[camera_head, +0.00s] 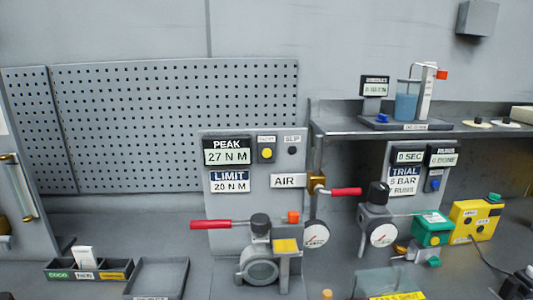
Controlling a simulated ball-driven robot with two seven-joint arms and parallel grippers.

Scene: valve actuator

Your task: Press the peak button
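A grey panel (226,208) stands upright left of the picture's middle. At its upper left is a display headed PEAK (227,152), reading 27 N M. A yellow round button (266,154) sits just right of this display, under a small label too small to read surely. A dark round knob or button (292,150) sits further right under another small label. A LIMIT plate (229,182) reading 20 N M is below the PEAK display. Nothing covers the yellow button. Neither of my grippers shows in the head view.
A red lever (211,224) and valve body (260,266) stand before the panel. Another red lever (345,191) and a gauge (383,235) stand to the right. Trays (158,278) lie at front left.

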